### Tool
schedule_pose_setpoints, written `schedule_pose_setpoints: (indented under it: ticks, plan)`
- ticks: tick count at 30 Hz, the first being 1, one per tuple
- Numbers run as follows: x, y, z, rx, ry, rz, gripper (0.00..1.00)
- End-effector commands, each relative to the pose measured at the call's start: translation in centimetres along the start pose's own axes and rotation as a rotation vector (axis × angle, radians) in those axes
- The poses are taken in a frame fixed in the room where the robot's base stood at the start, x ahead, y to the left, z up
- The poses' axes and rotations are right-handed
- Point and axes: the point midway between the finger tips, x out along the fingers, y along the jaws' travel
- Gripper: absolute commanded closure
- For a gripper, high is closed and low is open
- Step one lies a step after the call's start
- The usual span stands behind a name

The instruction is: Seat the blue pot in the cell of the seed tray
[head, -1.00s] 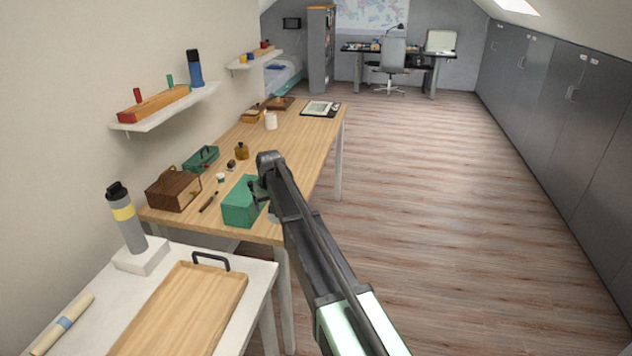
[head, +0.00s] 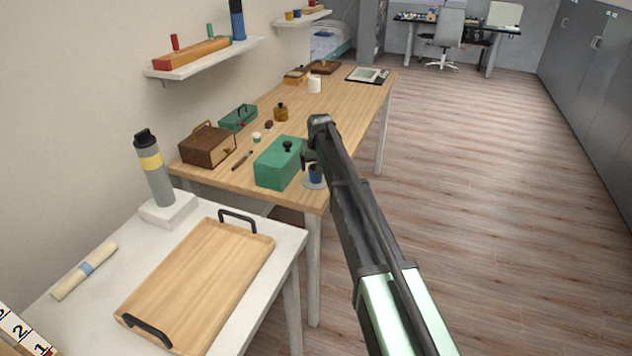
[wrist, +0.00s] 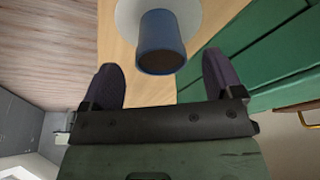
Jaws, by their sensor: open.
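The blue pot (head: 316,172) stands on a pale round saucer (head: 313,184) at the near right corner of the wooden table, partly behind my arm. In the wrist view the blue pot (wrist: 161,35) shows its dark inside and sits just beyond the gap between my fingers. My gripper (wrist: 161,66) is open, with one finger on each side of that gap and nothing held. In the head view my gripper (head: 308,160) is beside the pot, mostly hidden by my wrist. I cannot make out a seed tray in either view.
A green box with a black knob (head: 278,165) stands close left of the pot, and its green side (wrist: 275,55) fills the right of the wrist view. A wooden tray (head: 205,275) lies on the white table (head: 80,325). Open floor lies right.

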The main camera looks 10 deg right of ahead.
Motion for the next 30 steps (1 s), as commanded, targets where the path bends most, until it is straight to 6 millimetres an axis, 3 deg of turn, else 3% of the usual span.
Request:
schedule_pose_setpoints:
  ticks: [1, 4, 11, 23, 30]
  plan:
    - [2.1, -0.1, 0.2, 0.0, 0.0, 0.0, 0.14]
    - [3.8, -0.1, 0.1, 0.0, 0.0, 0.0, 0.14]
    - [3.6, -0.1, 0.0, 0.0, 0.0, 0.0, 0.14]
    - [3.6, -0.1, 0.0, 0.0, 0.0, 0.0, 0.72]
    - [3.5, -0.1, 0.0, 0.0, 0.0, 0.0, 0.74]
